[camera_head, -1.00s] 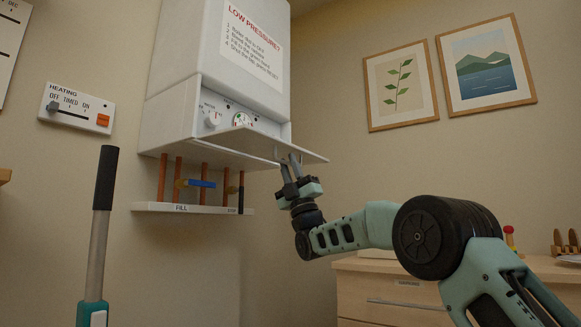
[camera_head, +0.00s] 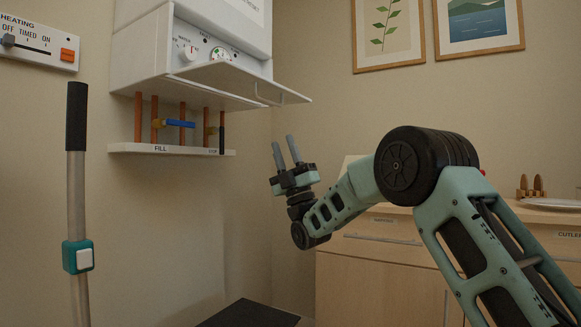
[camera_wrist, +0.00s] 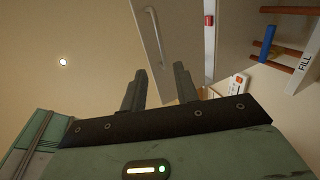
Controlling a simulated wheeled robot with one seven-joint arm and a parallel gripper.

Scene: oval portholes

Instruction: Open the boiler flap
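The white boiler (camera_head: 150,45) hangs on the wall at the upper left in the head view. Its flap (camera_head: 235,80) is swung down and stands out roughly level from the boiler's lower front, with a dial and a knob showing behind it.
Copper pipes with a blue valve lever (camera_head: 180,123) run down to a shelf marked FILL (camera_head: 165,149), left of my gripper. A heating switch panel (camera_head: 40,42) is on the left wall. A wooden cabinet (camera_head: 380,270) stands at the right. Air around the gripper is clear.

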